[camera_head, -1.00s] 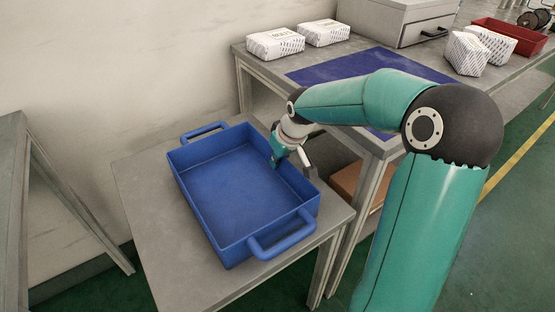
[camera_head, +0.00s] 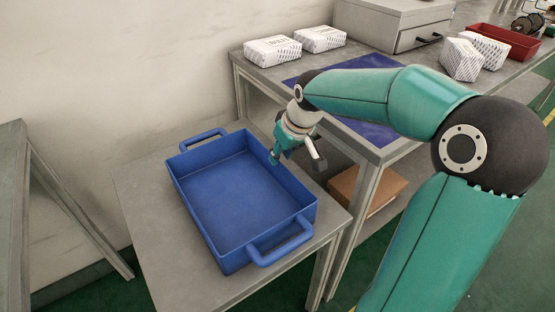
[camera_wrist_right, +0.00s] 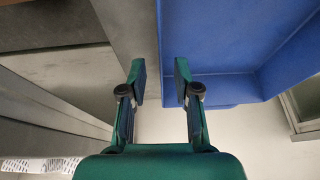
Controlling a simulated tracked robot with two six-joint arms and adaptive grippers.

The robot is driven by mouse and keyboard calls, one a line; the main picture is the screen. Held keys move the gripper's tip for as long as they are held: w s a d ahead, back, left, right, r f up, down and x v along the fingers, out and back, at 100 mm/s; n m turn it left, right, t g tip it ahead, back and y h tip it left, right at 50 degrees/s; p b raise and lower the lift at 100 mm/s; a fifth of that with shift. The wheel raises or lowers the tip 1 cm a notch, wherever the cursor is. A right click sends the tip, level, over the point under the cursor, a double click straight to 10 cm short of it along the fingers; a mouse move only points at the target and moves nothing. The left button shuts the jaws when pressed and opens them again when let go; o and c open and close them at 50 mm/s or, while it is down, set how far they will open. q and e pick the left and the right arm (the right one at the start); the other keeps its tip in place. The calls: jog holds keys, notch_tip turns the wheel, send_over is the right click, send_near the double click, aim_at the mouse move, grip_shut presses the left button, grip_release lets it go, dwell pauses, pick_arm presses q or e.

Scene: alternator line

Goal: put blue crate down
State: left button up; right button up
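The blue crate (camera_head: 238,205) stands upright and empty on a small grey table (camera_head: 165,262). It has a looped handle at its far end and another at its near end. My right gripper (camera_head: 274,158) is at the crate's far right wall, with its fingers near the rim. In the right wrist view the two fingers (camera_wrist_right: 160,85) are apart, with nothing held between them. The crate (camera_wrist_right: 230,50) fills the upper right there, its edge running between the fingers; whether they touch it I cannot tell. My left gripper is not in view.
A grey workbench (camera_head: 262,65) behind holds white packages (camera_head: 273,50), a blue mat (camera_head: 372,132), a grey cabinet (camera_head: 392,24) and a red tray (camera_head: 503,41). A brown box (camera_head: 366,190) sits below it. Another grey table (camera_head: 12,200) stands at the left.

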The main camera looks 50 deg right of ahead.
jog(key=v, duration=0.5)
jog(key=shift+r+p, duration=0.1)
jog(key=shift+p, duration=0.3)
